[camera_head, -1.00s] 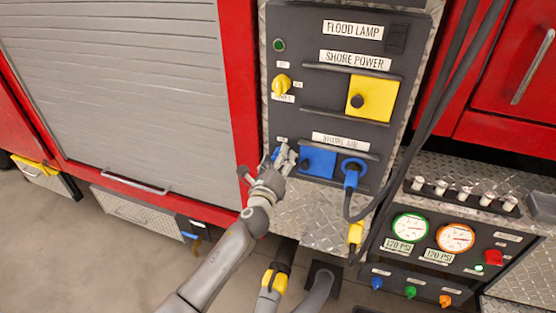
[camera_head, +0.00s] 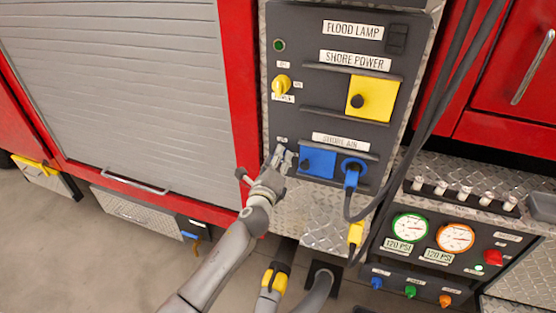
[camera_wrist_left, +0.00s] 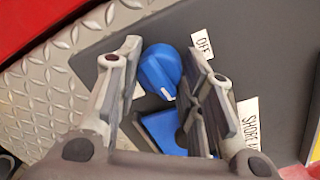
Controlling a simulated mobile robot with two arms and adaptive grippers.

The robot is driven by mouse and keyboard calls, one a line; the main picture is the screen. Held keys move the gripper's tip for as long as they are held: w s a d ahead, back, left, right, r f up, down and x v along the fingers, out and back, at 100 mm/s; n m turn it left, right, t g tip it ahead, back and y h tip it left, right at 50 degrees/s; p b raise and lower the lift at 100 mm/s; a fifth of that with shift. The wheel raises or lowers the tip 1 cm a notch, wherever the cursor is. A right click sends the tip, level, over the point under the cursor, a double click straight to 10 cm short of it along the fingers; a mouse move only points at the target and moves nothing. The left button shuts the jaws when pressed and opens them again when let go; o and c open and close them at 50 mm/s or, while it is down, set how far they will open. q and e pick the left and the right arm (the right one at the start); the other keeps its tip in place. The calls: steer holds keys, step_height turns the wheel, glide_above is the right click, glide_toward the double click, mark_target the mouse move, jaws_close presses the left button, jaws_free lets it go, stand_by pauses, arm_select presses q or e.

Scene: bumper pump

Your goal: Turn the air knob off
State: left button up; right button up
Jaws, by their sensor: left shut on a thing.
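The blue air knob (camera_wrist_left: 160,70) shows in the left wrist view, on the dark panel beside an OFF label (camera_wrist_left: 203,44). My left gripper (camera_wrist_left: 166,60) has one finger on each side of the knob and is shut on it. In the head view my left gripper (camera_head: 279,156) is at the lower left of the panel, left of the blue square cover (camera_head: 318,162) under the shore air label (camera_head: 341,140). There the fingers hide most of the knob. My right gripper is not in view.
A yellow knob (camera_head: 282,84) and a yellow cover (camera_head: 368,97) sit higher on the panel. A blue plug (camera_head: 351,172) with a dark cable is right of the blue cover. Gauges (camera_head: 410,228) stand at lower right. A grey roller shutter (camera_head: 120,80) is at left.

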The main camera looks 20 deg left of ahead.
arm_select(q)
steer(key=n, duration=0.4)
steer(key=n+p, duration=0.1)
steer(key=n, duration=0.2)
steer(key=shift+n+g+h, duration=0.3)
steer(key=shift+n, duration=0.1)
steer(key=n+p, duration=0.1)
steer(key=n, duration=0.3)
steer(key=shift+a+r, duration=0.1)
steer(key=shift+n+h+p, duration=0.3)
steer(key=shift+n+h, duration=0.2)
steer(key=shift+n, duration=1.1)
steer(key=o, duration=1)
steer(key=shift+o, duration=0.2)
steer(key=s, duration=1.2)
steer(key=shift+a+r, duration=0.25)
steer(key=shift+r, duration=0.15)
